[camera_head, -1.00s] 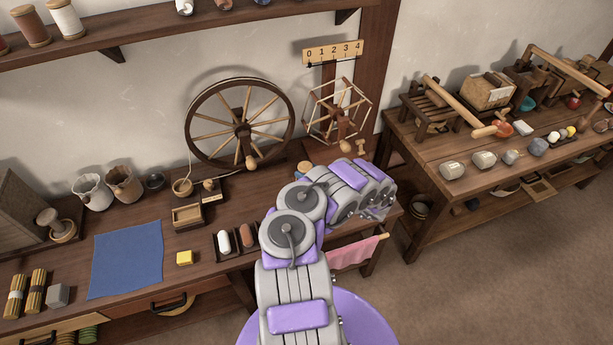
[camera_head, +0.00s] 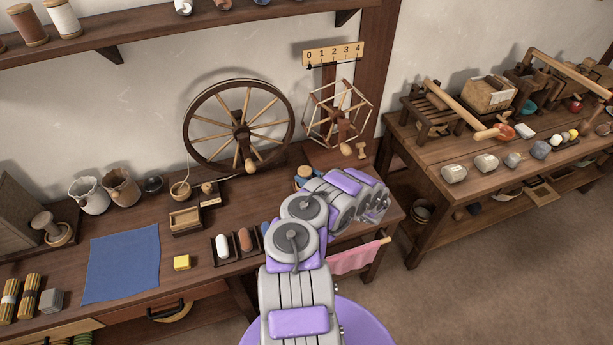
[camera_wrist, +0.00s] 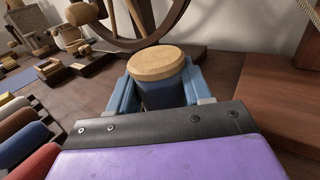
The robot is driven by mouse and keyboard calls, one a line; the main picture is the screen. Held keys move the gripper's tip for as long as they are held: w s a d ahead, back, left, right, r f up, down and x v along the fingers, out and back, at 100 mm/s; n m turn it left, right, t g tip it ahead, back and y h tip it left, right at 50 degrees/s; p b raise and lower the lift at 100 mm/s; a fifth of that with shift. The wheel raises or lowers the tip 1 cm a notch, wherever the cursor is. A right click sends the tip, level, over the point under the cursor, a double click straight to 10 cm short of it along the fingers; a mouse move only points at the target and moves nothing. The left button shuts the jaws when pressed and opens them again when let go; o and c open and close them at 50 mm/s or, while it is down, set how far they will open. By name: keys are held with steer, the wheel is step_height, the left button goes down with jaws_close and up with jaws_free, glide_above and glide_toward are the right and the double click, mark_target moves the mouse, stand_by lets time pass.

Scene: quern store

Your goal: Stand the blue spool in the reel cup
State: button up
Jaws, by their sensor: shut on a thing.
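The blue spool (camera_wrist: 162,92) shows in the wrist view, with a round tan wooden end facing up and a blue body below. My gripper (camera_wrist: 163,97) has blue fingers on both sides of it and is shut on it. The spool looks upright, just above or on the tabletop; I cannot tell which. In the head view the spool (camera_head: 304,171) shows only in part behind my arm, near the back of the left table. I cannot make out the reel cup for certain. The reel (camera_head: 340,115) stands behind and to the right of the spool.
The spinning wheel (camera_head: 240,128) stands behind, left of the spool. A rack (camera_head: 219,260) of coloured rolls lies left of my arm. A wooden board (camera_wrist: 287,95) is right of my gripper.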

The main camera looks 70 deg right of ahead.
steer(key=o, duration=1.1)
steer(key=shift+f, duration=0.1)
steer(key=shift+c, duration=0.2)
steer(key=shift+r, duration=0.2)
steer(key=p+v, duration=0.2)
steer(key=v, duration=1)
steer(key=shift+a, duration=0.1)
steer(key=shift+s, duration=0.1)
